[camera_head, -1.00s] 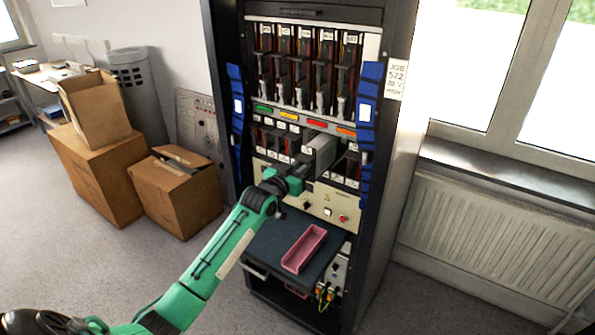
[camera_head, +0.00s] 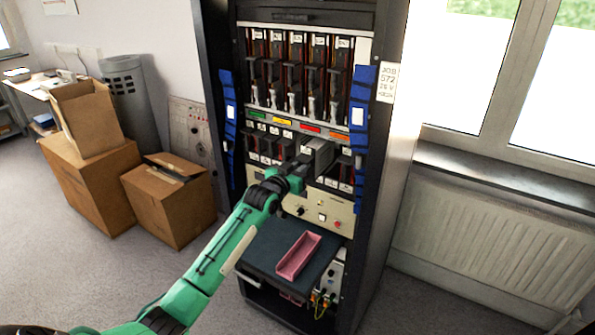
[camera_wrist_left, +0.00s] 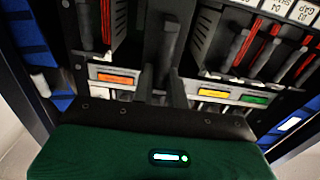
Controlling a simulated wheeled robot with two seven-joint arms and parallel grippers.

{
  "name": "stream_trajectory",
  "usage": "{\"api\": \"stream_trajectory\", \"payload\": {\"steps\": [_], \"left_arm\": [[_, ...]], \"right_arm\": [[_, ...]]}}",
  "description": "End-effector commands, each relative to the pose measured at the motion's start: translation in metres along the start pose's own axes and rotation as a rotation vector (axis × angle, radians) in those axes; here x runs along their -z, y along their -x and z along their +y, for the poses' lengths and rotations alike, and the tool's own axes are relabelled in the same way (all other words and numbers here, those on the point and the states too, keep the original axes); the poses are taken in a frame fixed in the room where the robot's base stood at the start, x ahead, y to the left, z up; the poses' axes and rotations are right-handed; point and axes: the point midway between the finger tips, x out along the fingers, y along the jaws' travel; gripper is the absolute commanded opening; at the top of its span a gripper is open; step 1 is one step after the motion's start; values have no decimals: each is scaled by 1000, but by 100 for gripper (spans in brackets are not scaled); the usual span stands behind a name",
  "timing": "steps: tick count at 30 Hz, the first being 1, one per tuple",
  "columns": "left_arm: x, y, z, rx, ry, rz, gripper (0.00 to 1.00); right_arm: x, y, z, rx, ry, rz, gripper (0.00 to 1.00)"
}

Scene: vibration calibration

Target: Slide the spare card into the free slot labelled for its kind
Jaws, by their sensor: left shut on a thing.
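The rack (camera_head: 386,150) stands in the middle of the head view. A row of green, yellow, red and orange labels (camera_head: 311,128) runs across it, with a lower row of slots beneath. My left gripper (camera_head: 297,174) is in front of this lower row, shut on the grey spare card (camera_head: 321,155). The card is below the red and orange labels; I cannot tell how far it is inside a slot. In the left wrist view the orange label (camera_wrist_left: 117,78), yellow label (camera_wrist_left: 214,93) and green label (camera_wrist_left: 254,100) show. The gripper and its load hide the red one. My right gripper is out of view.
Several cards with handles (camera_head: 290,80) fill the upper row. Blue strips (camera_head: 363,110) flank the slots. A control panel (camera_head: 318,211) and a shelf with a pink tray (camera_head: 298,255) are below. Cardboard boxes (camera_head: 172,200) stand left; a radiator (camera_head: 480,225) is right.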

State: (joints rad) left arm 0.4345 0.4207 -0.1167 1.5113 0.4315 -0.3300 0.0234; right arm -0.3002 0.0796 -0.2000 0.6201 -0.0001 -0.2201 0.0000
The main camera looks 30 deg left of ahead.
Motion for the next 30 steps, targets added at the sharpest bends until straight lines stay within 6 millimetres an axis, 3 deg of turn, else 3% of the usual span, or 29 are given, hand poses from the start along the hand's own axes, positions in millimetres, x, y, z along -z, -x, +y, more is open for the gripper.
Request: {"api": "stream_trajectory", "payload": {"steps": [16,30], "left_arm": [[0,-33,0,0,0,3,0],[1,-37,0,0,0,3,0]], "right_arm": [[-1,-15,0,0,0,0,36],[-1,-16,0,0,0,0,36]]}}
